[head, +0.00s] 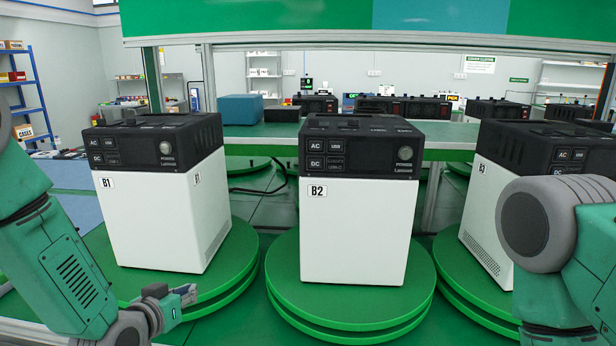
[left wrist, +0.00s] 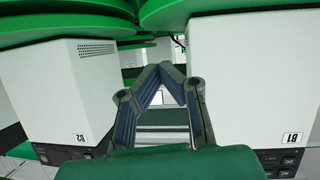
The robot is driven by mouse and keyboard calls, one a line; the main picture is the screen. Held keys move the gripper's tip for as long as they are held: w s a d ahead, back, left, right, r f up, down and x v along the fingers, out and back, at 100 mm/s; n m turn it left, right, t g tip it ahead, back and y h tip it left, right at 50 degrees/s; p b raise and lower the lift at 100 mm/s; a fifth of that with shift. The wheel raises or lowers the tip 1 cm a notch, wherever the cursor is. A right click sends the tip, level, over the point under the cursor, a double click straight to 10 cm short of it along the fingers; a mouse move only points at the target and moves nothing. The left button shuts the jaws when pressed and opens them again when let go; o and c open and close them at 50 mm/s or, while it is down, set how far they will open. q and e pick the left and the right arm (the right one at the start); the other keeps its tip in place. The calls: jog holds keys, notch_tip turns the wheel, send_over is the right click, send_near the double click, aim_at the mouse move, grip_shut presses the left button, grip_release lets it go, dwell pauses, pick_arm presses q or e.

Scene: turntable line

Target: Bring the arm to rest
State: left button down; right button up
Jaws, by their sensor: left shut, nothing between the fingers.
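My left arm (head: 60,255) comes in from the left, and its gripper (head: 182,293) is low in front of the B1 unit's turntable, empty. In the left wrist view the fingers of the left gripper (left wrist: 160,72) meet at their tips with nothing between them. That view is upside down, with the B2 unit (left wrist: 75,85) on the left and the B1 unit (left wrist: 240,85) on the right. The fingers look apart from both units. My right arm (head: 560,235) shows at the right edge; its gripper is out of view.
White units with black tops, B1 (head: 150,220), B2 (head: 352,235) and B3 (head: 482,225), stand on green turntables (head: 350,318). My right arm partly covers B3. Behind is a green bench (head: 265,133) with a blue box (head: 240,108) and several black units (head: 420,107).

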pick_arm(q)
jog(key=s+f+g+y, duration=0.1)
jog(key=s+f+g, duration=0.7)
jog(key=s+f, duration=1.1)
jog(key=s+a+f+g, duration=0.1)
jog(key=s+g, duration=0.1)
jog(key=s, duration=0.7)
jog(key=s+a+f+g+y+b, duration=0.1)
jog(key=s+a+f+g, duration=0.1)
jog(key=s, duration=0.8)
jog(key=shift+s+a+g+y, duration=0.15)
jog(key=shift+s+g+y, duration=0.15)
jog(key=shift+g, duration=0.2)
jog(key=shift+w+f, duration=0.1)
jog(key=shift+w, duration=0.1)
